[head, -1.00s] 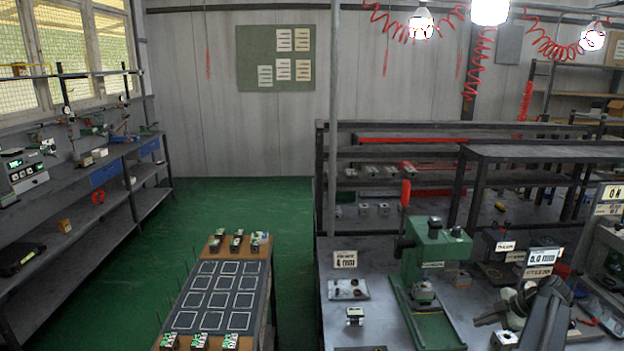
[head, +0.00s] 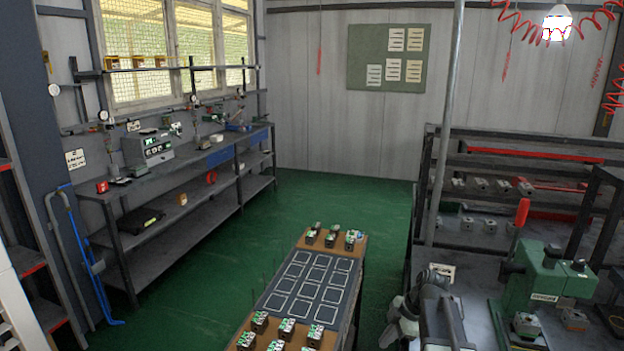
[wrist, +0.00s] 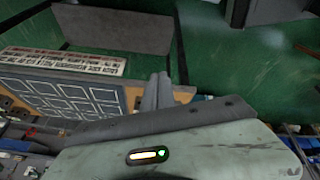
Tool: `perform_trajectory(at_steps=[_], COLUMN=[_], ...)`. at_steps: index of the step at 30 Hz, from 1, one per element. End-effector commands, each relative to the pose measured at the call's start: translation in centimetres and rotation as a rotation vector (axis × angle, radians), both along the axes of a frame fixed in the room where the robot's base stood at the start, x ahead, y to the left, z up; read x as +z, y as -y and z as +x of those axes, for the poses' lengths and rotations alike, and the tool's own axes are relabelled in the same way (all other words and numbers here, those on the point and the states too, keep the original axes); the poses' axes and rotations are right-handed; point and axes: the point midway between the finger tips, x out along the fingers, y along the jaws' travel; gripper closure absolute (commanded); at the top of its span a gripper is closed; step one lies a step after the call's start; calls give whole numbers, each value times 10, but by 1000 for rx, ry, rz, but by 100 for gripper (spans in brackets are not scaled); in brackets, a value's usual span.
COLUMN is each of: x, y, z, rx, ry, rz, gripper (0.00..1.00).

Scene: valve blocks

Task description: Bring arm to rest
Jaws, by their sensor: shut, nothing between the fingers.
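My gripper (wrist: 157,92) shows in the wrist view with its two grey fingers together and nothing between them. It is over the bench with the grid of white-outlined squares, apart from the blocks. In the head view my arm (head: 440,318) is folded low at the bottom, right of the grid bench (head: 258,297). Its fingertips are hard to make out there.
Valve blocks stand at the far end (head: 331,237) and near end (head: 287,329) of the grid bench. A green press (head: 545,275) stands on the right workbench. A long shelf bench (head: 170,182) runs along the left wall. Green floor lies clear between.

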Motion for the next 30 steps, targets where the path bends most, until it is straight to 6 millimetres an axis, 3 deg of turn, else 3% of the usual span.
perform_trajectory(at_steps=[1, 3, 6, 8, 12, 16, 21, 30], x=[-4, -10, -15, -17, -19, -19, -19, -19], y=[-47, -93, -121, -121, -96, -86, -83, -84], z=[-18, -41, -69, -82, -101, -101, -101, -101], rx=[-35, -171, -432, -621, -1091, -1403, -1558, -1563], ry=[-57, -149, -243, -282, -344, -374, -399, -401], rz=[-29, -86, -163, -199, -239, -229, -202, -200], gripper=[100, 100, 100, 100, 100, 100, 100, 100])
